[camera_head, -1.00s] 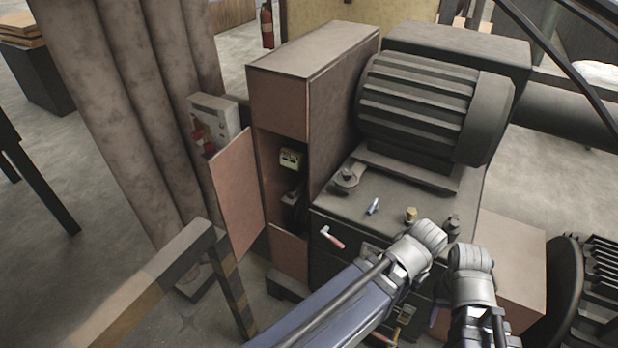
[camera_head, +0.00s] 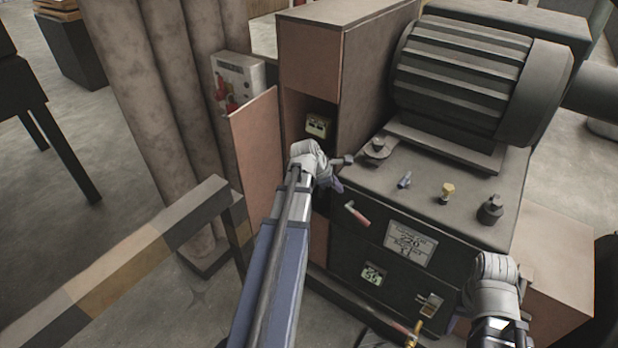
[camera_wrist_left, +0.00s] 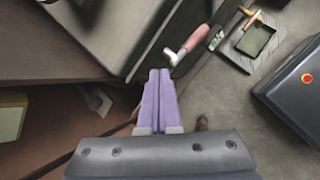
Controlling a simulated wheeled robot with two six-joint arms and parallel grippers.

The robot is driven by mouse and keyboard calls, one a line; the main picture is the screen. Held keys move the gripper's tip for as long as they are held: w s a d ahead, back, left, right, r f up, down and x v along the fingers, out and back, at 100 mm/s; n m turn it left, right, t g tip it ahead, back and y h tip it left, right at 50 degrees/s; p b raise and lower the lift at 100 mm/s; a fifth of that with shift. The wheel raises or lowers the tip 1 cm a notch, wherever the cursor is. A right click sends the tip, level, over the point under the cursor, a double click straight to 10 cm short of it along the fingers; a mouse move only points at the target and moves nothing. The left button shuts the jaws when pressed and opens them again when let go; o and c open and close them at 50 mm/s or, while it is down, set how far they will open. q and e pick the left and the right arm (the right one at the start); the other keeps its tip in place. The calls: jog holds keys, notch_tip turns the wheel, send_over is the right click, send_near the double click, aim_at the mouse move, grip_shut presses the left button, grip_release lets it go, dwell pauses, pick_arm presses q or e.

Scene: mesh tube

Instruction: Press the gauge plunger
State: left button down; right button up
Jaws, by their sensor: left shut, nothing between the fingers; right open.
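No part can be surely told as the gauge plunger. A small yellow-green boxed device (camera_head: 319,125), possibly the gauge, sits inside the open brown cabinet (camera_head: 310,68); a pale yellow box (camera_wrist_left: 10,115) at the left edge of the left wrist view may be the same device. My left gripper (camera_head: 332,180) is at the cabinet opening, below and right of that device. Its purple fingers (camera_wrist_left: 158,75) are shut together and empty. My right gripper (camera_head: 462,305) is low at the front of the dark machine, its fingers mostly hidden.
A red-handled lever (camera_head: 357,213) sticks out of the machine front; it also shows beyond the left fingers (camera_wrist_left: 190,45). On the machine top are a brass knob (camera_head: 447,193) and a motor (camera_head: 462,75). The cabinet door (camera_head: 256,165) stands open. A striped rail (camera_head: 120,265) crosses the left foreground.

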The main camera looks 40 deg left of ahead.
pick_arm(q)
jog(key=s+a+f+n+t+y+b, duration=0.1)
jog(key=s+a+n+t+y+b, duration=0.1)
jog(key=a+n, duration=0.8)
jog(key=s+a+b, duration=0.1)
jog(key=a, duration=0.6)
jog(key=shift+a+f+t, duration=0.15)
jog(key=shift+a+t, duration=0.05)
jog(key=shift+t, duration=0.1)
jog(key=w+r+b+x, duration=0.2)
jog(key=b+x, duration=0.5)
jog(key=x, duration=0.6)
jog(key=shift+a, duration=0.2)
